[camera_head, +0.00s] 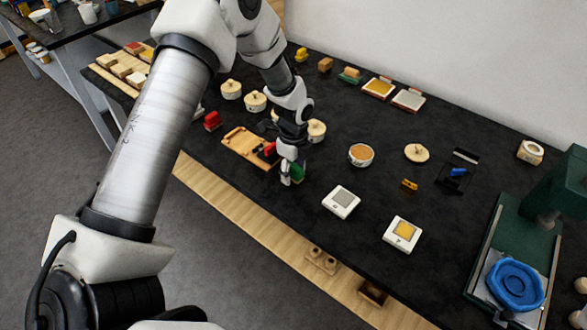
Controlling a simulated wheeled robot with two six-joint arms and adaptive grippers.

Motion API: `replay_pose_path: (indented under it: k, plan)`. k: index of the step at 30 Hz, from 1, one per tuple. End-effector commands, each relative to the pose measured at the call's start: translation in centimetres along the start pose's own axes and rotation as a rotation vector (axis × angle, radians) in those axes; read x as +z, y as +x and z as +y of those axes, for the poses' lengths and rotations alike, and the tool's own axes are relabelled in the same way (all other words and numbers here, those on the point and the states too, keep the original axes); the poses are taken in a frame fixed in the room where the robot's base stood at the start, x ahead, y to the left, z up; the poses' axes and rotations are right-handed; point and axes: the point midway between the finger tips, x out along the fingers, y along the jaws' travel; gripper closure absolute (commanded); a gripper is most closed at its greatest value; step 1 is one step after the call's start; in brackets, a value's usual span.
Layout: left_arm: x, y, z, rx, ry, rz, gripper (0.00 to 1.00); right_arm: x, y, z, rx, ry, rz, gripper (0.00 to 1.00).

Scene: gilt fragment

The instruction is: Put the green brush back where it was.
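The green brush (298,171) is at the fingertips of my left gripper (291,174), near the front edge of the black table. The gripper points down and appears shut on the brush, hiding part of it. I cannot tell whether the brush touches the table. A wooden tray (236,141) lies just left of the gripper, with a red item (269,149) at its right end. Another red item (212,121) stands behind the tray's left end. My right gripper is not in view.
Round wooden-topped containers (255,102) stand behind the tray. An orange-filled round dish (361,155), two square white-framed pads (341,201) and a small yellow item (409,184) lie to the right. A green press (515,238) with a blue ring (514,285) stands at far right.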

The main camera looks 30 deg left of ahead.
Motion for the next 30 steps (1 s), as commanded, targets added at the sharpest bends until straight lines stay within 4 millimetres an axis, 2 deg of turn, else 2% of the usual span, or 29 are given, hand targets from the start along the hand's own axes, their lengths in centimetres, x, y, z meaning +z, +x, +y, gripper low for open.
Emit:
replay_pose_path:
  k: [7,11,14,21,24,30]
  plan:
    - [0.0,-0.1,0.0,0.0,0.0,0.0,0.43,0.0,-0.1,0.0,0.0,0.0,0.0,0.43]
    - [0.0,-1.0,-0.1,-0.002,0.0,0.0,0.43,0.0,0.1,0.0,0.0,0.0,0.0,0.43]
    - [0.0,-2.9,-0.1,-0.005,0.0,0.0,0.43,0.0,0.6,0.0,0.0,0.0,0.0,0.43]
    - [0.0,-9.1,-0.1,-0.006,0.0,0.0,0.43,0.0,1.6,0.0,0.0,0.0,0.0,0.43]
    - [0.0,-11.0,-0.1,-0.003,0.001,-0.001,0.43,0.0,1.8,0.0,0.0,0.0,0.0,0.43]
    - [0.0,-12.4,0.0,0.0,0.0,0.0,0.43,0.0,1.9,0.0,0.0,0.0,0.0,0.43]
